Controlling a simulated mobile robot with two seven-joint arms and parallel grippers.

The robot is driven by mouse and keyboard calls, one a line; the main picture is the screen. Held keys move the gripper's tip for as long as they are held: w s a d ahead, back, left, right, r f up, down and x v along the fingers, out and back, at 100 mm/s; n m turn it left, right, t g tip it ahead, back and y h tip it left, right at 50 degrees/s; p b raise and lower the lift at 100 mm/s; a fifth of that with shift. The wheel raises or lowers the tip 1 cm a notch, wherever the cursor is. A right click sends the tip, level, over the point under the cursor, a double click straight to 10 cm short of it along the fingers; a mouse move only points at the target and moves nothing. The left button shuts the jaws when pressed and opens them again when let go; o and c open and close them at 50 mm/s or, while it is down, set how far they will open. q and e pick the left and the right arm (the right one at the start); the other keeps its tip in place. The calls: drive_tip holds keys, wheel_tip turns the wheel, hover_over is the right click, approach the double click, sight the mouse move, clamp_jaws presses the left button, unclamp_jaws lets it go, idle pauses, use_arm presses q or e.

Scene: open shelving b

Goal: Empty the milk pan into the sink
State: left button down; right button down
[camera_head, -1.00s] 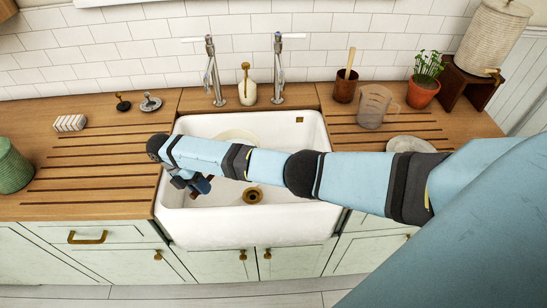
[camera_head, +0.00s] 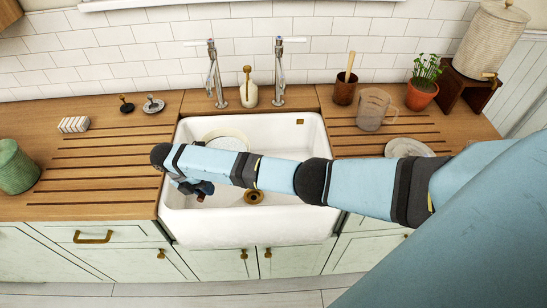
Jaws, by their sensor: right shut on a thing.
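A pale cream round rim, which looks like the milk pan (camera_head: 228,134), shows in the sink area just behind my right forearm. Most of it is hidden by the arm, so its tilt and contents cannot be told. My right gripper (camera_head: 203,188) hangs over the left part of the white sink (camera_head: 290,226), with its dark fingers pointing down. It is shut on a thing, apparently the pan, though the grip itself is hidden. The brass drain (camera_head: 254,196) shows in the sink floor to the right of the gripper. My left gripper is out of view.
Two taps (camera_head: 279,75) and a soap bottle (camera_head: 248,92) stand behind the sink. On the right counter are a glass jug (camera_head: 373,110), a brown pot (camera_head: 345,92), a plant (camera_head: 424,80) and a plate (camera_head: 408,147). A green jar (camera_head: 14,168) stands far left.

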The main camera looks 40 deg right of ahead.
drive_tip(key=shift+s+d+r+t+y+p, duration=0.75)
drive_tip(key=shift+s+r+t+y+p, duration=0.05)
drive_tip(key=shift+r+p, duration=0.05)
drive_tip(key=shift+d, duration=0.1)
drive_tip(key=shift+s+d+r+t+y+p, duration=0.35)
drive_tip(key=shift+s+d+r+t+y, duration=0.2)
drive_tip(key=shift+s+t, duration=0.1)
drive_tip(key=shift+s+d+r, duration=0.25)
drive_tip(key=shift+s+d, duration=0.1)
drive_tip(key=shift+d+t+y, duration=0.1)
drive_tip(key=shift+t+y, duration=0.15)
